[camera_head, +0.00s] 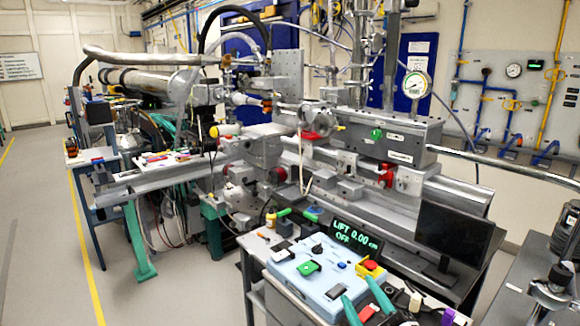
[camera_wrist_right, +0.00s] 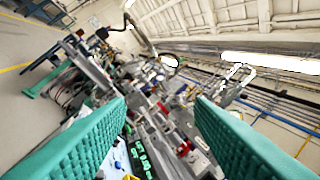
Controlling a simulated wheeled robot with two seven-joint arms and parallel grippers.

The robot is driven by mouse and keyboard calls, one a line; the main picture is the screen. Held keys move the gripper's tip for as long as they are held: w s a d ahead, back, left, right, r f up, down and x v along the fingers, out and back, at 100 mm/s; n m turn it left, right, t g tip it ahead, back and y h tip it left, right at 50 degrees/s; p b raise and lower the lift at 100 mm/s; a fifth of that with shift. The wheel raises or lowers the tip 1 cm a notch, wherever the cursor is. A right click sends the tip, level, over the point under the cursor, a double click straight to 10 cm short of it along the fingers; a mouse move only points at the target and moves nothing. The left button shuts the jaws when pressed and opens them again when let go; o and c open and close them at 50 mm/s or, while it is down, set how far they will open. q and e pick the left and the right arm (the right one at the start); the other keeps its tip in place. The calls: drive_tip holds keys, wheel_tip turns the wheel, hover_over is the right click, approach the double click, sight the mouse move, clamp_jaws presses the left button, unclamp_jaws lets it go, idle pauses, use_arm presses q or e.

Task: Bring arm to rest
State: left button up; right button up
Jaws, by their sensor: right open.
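My right gripper (camera_head: 364,302) shows at the bottom of the head view, with its two teal fingers apart and nothing visible between them. It is in front of a light-blue control box (camera_head: 318,272) on a cart; whether the fingers touch anything there I cannot tell. In the right wrist view the open gripper (camera_wrist_right: 160,108) has a textured teal finger on each side, and the beamline equipment shows beyond the gap in a tilted view. A display (camera_head: 356,236) behind the box reads "LIFT 0.00" and "OFF". My left gripper is not in view.
The box carries a green button (camera_head: 308,268) and a red knob on yellow (camera_head: 371,266). A dark monitor (camera_head: 452,236) stands to the right. The long metal beamline (camera_head: 390,140) fills the middle. Open floor (camera_head: 40,230) with a yellow line lies at left.

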drive_tip(key=s+d+f+m+g+h, duration=0.4)
drive_tip(key=f+m, duration=0.1)
drive_tip(key=f, duration=0.3)
drive_tip(key=s+d+f+m+g+h, duration=0.3)
drive_tip(key=s+d+f+m+h, duration=0.15)
drive_tip(key=f, duration=0.25)
drive_tip(key=s+f+m+g+y, duration=0.1)
drive_tip(key=s+f+g, duration=0.4)
drive_tip(key=s, duration=0.4)
drive_tip(key=s+f+m+g+y, duration=0.1)
drive_tip(key=s+f+m+g, duration=0.1)
drive_tip(key=s+f+g, duration=0.5)
wheel_tip(320, 180, down, 25)
drive_tip(key=s+t, duration=0.1)
drive_tip(key=s, duration=0.2)
drive_tip(key=s+d+f+g, duration=0.1)
drive_tip(key=s+d+f, duration=0.1)
drive_tip(key=s+f, duration=1.3)
drive_tip(key=shift+s+n, duration=0.35)
